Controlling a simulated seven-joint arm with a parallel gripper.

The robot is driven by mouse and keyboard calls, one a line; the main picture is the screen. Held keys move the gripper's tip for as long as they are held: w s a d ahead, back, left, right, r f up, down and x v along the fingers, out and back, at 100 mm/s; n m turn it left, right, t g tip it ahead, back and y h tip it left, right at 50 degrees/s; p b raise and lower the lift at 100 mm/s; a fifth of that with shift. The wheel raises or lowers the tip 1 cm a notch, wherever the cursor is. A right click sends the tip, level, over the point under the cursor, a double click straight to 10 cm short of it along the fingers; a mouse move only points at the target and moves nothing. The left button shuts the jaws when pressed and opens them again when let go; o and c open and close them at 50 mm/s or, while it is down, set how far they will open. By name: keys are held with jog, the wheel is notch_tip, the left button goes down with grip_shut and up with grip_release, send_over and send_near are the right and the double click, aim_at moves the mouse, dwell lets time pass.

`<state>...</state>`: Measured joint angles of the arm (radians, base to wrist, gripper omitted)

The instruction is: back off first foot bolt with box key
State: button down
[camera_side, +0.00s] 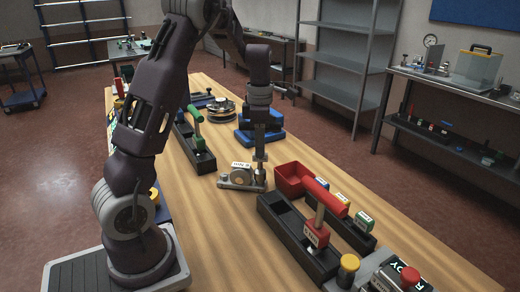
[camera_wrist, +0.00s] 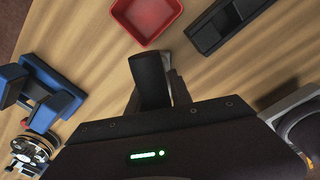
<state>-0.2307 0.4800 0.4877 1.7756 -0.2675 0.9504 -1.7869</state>
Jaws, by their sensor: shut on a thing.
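A grey housing with a round bore (camera_side: 240,178) and flat feet stands on the wooden bench in the side view. A white label sits on its top. My gripper (camera_side: 260,138) is above the housing's right foot, pointing down. It is shut on a slim grey metal tool, apparently the box key (camera_side: 260,157), which stands upright with its lower end at that foot. The bolt under it is hidden, so I cannot tell whether the key is seated on it.
A red tray (camera_side: 290,180) stands close right of the housing; it also shows in the wrist view (camera_wrist: 147,18). Black racks (camera_side: 285,228) hold a red-handled tool (camera_side: 318,212) and a green-handled tool (camera_side: 193,117). A blue stand (camera_side: 262,135) is behind. Bench is clear in front of the housing.

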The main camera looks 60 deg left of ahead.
jog(key=shift+r, duration=2.3)
